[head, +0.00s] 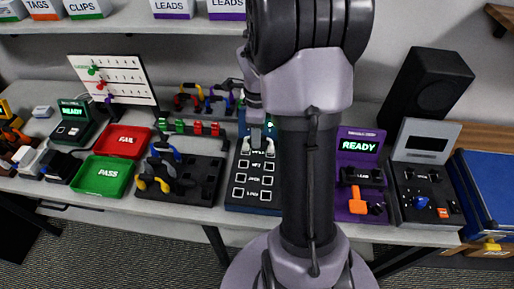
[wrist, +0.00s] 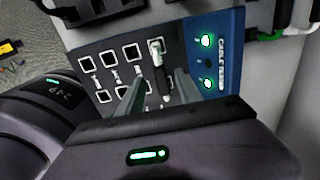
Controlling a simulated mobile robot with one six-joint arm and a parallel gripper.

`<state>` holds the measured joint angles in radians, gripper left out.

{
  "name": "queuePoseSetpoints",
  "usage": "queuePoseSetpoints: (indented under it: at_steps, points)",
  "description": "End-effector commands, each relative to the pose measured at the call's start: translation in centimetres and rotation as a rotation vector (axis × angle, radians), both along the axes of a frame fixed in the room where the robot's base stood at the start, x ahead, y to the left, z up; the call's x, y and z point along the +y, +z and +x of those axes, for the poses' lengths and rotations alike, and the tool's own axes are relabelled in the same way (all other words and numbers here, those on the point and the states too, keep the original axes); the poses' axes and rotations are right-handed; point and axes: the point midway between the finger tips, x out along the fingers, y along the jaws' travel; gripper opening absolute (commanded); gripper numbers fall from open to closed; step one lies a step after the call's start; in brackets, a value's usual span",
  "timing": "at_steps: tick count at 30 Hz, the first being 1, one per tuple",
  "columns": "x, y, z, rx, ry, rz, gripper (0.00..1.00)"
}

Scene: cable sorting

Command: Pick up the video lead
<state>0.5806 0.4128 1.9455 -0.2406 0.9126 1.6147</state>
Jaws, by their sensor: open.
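A short lead with pale plugs (head: 270,147) sits on the top socket row of the dark blue cable tester (head: 240,200). It also shows in the wrist view as a white plug and dark body (wrist: 156,52); I see no label naming it as the video lead. My gripper (head: 257,122) is at the top of the tester, above this lead. In the wrist view my open fingers (wrist: 161,82) stand on either side of the lead, with nothing visibly clamped. The lead's lower end is partly hidden by my gripper. Two green lamps (wrist: 207,41) glow on the tester.
Left of the tester are a black rack with yellow and blue leads (head: 205,175), a green PASS tray (head: 92,176) and a red FAIL tray (head: 120,141). Colored leads (head: 195,128) stand behind. A purple READY station (head: 357,205) is on the right.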

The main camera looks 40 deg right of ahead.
Motion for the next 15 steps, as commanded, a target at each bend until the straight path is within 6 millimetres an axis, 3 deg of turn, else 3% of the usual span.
queuePoseSetpoints:
  at_steps: [7, 13, 15]
  points:
    - [-0.2, -4.7, -0.1, 0.002, 0.001, 0.001, 0.42]
    - [-0.2, -4.6, -0.1, 0.0, 0.001, 0.0, 0.42]
    - [-0.2, -4.6, -0.1, 0.0, 0.001, 0.0, 0.28]
